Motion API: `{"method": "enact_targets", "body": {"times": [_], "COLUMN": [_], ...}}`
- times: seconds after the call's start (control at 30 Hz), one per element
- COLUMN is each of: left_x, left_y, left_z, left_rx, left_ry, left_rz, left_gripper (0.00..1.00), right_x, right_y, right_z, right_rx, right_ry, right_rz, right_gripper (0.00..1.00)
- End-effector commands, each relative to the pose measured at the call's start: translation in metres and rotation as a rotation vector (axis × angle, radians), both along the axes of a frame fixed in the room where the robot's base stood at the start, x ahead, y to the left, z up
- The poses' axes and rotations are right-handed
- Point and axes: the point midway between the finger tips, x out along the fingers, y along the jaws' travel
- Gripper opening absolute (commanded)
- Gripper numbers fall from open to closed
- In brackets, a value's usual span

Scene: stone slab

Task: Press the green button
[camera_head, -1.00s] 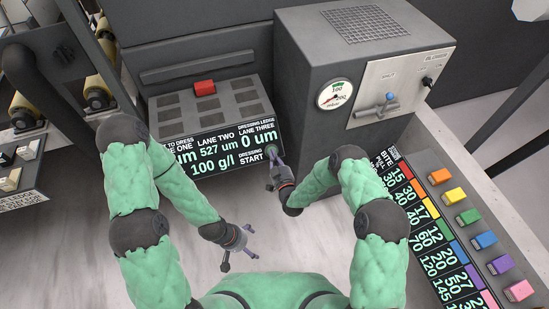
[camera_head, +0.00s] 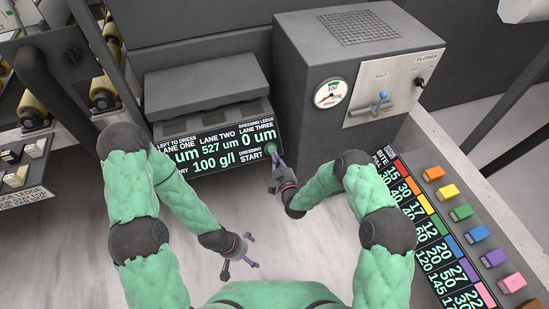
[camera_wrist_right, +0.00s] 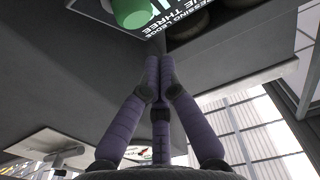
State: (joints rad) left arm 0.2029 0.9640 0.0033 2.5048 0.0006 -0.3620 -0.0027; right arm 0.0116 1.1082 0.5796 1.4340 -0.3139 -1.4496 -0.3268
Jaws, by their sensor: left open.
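The green button (camera_head: 271,148) is a small round button at the right end of the black display panel (camera_head: 215,150), beside the word START. It also shows in the right wrist view as a green cylinder (camera_wrist_right: 131,11) at the top edge. My right gripper (camera_head: 275,160) is just below the button in the head view. Its purple fingers come together at their tips (camera_wrist_right: 160,62), with nothing between them. In the wrist view the tips are below and right of the button; contact is not visible. My left gripper (camera_head: 247,250) is open and empty over the grey slab.
A grey box with a gauge (camera_head: 330,93) and a blue-tipped valve (camera_head: 382,97) stands right of the panel. Several coloured blocks (camera_head: 461,212) line the right side. Rollers (camera_head: 33,108) stand at the left. The pale slab (camera_head: 200,275) is clear.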

Motion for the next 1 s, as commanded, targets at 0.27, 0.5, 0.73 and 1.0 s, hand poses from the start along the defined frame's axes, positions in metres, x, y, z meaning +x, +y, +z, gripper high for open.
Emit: {"method": "enact_targets", "body": {"times": [0.27, 0.5, 0.73, 1.0], "left_x": [0.001, 0.001, 0.001, 0.001], "left_y": [0.0, 0.0, 0.0, 0.0], "left_z": [0.015, 0.023, 0.025, 0.025], "left_rx": [0.001, 0.001, 0.001, 0.001], "left_ry": [-0.003, -0.003, -0.003, -0.003], "left_rz": [0.001, 0.001, 0.001, 0.001], "left_gripper": [0.92, 0.92, 0.92, 0.92], "right_x": [-0.041, -0.073, -0.083, -0.083], "right_y": [-0.014, -0.025, -0.028, -0.028], "right_z": [0.002, 0.001, 0.001, 0.0], "right_rx": [0.0, 0.0, 0.001, 0.001], "right_ry": [0.002, -0.001, -0.002, -0.002], "right_rz": [-0.002, -0.002, -0.002, -0.001], "right_gripper": [0.0, 0.0, 0.0, 0.0]}}
